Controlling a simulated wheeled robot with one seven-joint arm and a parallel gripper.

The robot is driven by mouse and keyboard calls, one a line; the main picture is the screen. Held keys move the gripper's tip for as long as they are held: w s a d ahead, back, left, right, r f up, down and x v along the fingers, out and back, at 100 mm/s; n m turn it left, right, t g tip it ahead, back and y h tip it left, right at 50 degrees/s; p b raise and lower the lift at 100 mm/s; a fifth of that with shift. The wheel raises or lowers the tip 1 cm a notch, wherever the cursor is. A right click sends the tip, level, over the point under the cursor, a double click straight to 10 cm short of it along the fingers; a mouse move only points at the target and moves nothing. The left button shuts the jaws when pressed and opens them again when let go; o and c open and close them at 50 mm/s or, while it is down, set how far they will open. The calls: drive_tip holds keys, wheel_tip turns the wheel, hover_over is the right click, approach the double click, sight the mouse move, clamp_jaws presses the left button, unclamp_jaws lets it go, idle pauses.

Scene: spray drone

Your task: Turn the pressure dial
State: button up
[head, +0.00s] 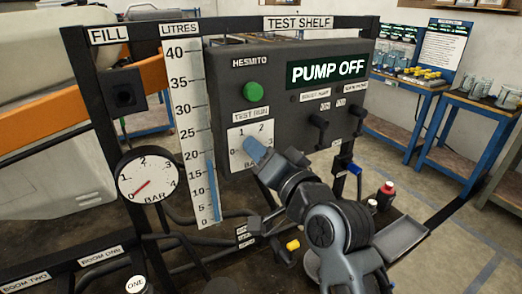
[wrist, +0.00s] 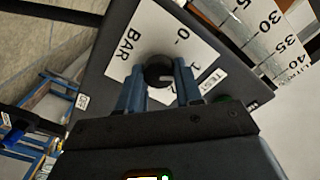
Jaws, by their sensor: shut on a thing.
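The pressure dial is a round black knob (wrist: 158,70) on a white plate marked with numbers and "BAR" in the wrist view. A light pointer mark on the knob faces right in that view, roughly toward the 1. My gripper (wrist: 159,82) has its blue fingers on either side of the knob, shut on it. In the head view, my gripper (head: 256,150) reaches the dial plate (head: 237,139) under the "TEST RUN" label and hides the knob. The round gauge (head: 148,174) at left has its red needle at the low end, near 0.
The dark panel carries a green button (head: 255,90), a "PUMP OFF" display (head: 326,71) and black levers (head: 319,128) close to the right of my gripper. A litre scale (head: 193,130) stands left of the panel. Blue benches (head: 461,112) stand behind at right.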

drive_tip(key=o, duration=1)
drive_tip(key=shift+o, duration=0.2)
drive_tip(key=shift+s+d, duration=0.1)
drive_tip(key=b+v, duration=0.1)
drive_tip(key=v, duration=0.6)
drive_tip(key=shift+s+d+b, duration=0.15)
drive_tip(key=shift+s+b, duration=0.1)
drive_tip(key=shift+b, duration=0.05)
